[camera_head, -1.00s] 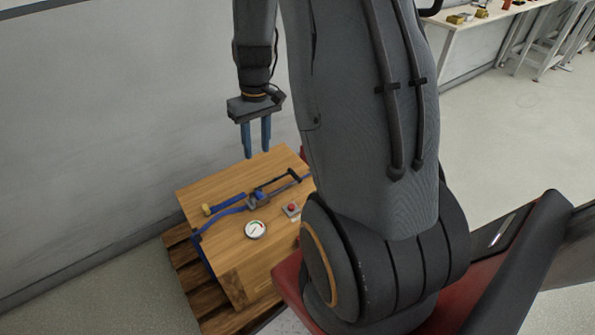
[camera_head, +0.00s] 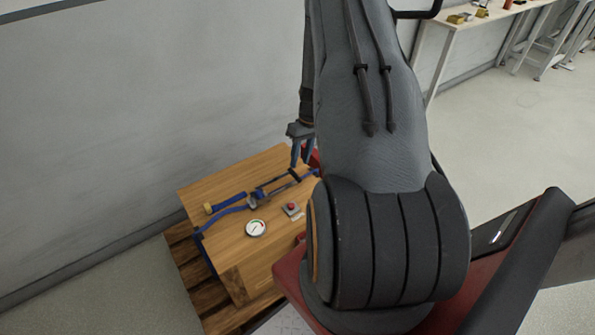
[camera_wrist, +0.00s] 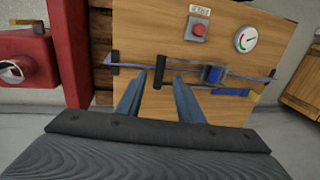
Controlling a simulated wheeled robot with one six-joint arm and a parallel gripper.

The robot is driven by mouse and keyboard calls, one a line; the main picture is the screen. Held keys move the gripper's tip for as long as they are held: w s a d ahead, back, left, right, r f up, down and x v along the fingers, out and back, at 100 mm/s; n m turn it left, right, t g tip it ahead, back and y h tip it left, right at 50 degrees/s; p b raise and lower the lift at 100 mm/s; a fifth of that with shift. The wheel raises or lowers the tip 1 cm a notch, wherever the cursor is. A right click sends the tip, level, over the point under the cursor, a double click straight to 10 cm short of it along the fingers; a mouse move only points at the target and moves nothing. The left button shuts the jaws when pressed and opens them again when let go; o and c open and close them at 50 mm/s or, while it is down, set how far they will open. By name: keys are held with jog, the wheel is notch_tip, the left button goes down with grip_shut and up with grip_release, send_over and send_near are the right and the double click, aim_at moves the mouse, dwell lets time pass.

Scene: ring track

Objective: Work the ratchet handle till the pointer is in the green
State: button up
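The ratchet (camera_head: 255,199) lies across the wooden crate top on a blue strap, and its blue body also shows in the wrist view (camera_wrist: 213,74). A black crossbar grip (camera_wrist: 158,72) at the end of its handle appears between my fingertips in the wrist view. My gripper (camera_head: 298,164) is open above that end of the crate, and its two blue fingers (camera_wrist: 159,80) are apart; I cannot tell whether they touch the grip. The round white gauge (camera_head: 256,228) has a dark pointer and coloured marks, also in the wrist view (camera_wrist: 246,40); the exact reading is too small to tell.
A red button on a grey box (camera_head: 291,208) sits on the crate (camera_head: 240,253) near the gauge. The crate stands on a wooden pallet (camera_head: 187,272) close to the wall. A workbench (camera_head: 480,27) stands far off at upper right, with clear floor before it.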

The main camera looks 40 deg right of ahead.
aim_at(297, 175)
jog(key=shift+a+f+p, duration=0.15)
jog(key=shift+a+f, duration=0.05)
jog(key=shift+f, duration=0.85)
jog(key=shift+a+f+p, duration=0.15)
jog(key=shift+a+f, duration=0.1)
jog(key=shift+f, duration=0.75)
jog(key=shift+a+f+p, duration=0.15)
jog(key=shift+a+f, duration=0.05)
jog(key=shift+f, duration=0.85)
jog(key=shift+c, duration=0.4)
grip_shut()
